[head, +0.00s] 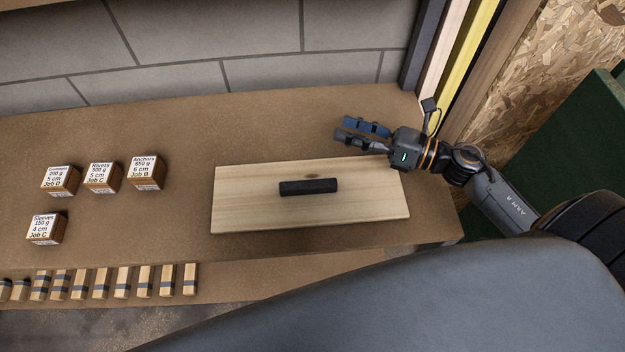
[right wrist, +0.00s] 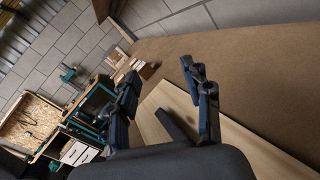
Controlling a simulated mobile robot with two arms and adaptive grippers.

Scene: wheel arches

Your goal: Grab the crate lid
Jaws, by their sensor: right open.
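The crate lid (head: 250,208) is a pale wooden board with a dark bar handle (head: 308,187) on its middle. It lies flat on the brown bench top. My right gripper (head: 362,131) is open and empty, beyond the lid's far right corner, with its fingers pointing left. In the right wrist view the open fingers (right wrist: 165,90) frame part of the lid (right wrist: 245,142) and its dark handle (right wrist: 177,130), which lie beyond the fingers. My left gripper is in neither view.
Several small labelled boxes (head: 103,177) stand on the bench at left. A row of small wooden blocks (head: 122,282) lines the bench's front edge. A grey block wall (head: 250,40) closes the back. Bare bench (head: 240,125) lies between wall and lid.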

